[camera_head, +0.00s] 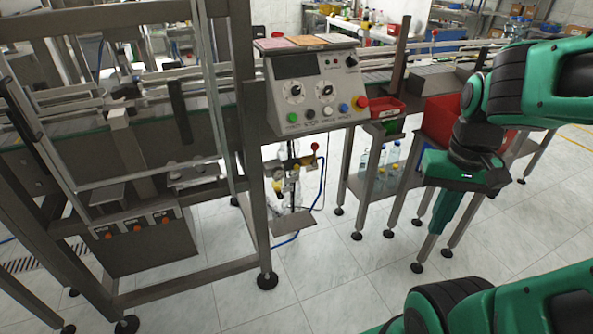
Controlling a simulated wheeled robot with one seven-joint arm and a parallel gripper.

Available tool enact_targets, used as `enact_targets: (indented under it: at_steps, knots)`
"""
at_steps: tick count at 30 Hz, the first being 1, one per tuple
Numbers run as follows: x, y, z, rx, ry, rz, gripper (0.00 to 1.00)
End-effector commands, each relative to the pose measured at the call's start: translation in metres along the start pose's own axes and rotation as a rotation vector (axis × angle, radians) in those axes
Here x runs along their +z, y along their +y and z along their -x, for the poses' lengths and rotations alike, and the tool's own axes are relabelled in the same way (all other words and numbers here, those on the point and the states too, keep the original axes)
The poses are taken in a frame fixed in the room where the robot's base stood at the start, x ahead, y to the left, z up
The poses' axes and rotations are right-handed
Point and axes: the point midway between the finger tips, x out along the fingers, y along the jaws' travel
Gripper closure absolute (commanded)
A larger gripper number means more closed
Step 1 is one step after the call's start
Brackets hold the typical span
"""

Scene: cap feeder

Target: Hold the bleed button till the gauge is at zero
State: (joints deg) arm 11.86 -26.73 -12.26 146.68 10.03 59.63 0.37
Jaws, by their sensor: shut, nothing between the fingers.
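Under the control panel stands an air unit (290,182) with small yellow parts, a red knob (315,146) and blue hose. A small round face (296,168) on it may be the gauge; its needle is too small to read. I cannot tell which part is the bleed button. The control panel (284,68) carries two round dials and a row of green, black, white, blue and red buttons. My gripper (438,230) points down at the right, in front of the side table. It is shut and empty, well apart from the air unit and the panel.
A steel machine frame (262,210) fills the left and borders the air unit. A red tray (381,108) sits right of the panel. Water bottles (376,168) stand on a low shelf (362,190) between the unit and my gripper. The tiled floor (330,270) in front is clear.

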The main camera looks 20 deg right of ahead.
Motion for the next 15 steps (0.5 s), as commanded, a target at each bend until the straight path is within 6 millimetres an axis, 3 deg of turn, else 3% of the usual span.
enact_targets:
  at_steps: [8,15]
  knots:
    - [0.004,0.004,0.003,-0.006,0.022,0.027,1.0]
    - [-0.046,-0.021,-0.015,-0.005,0.095,0.229,1.0]
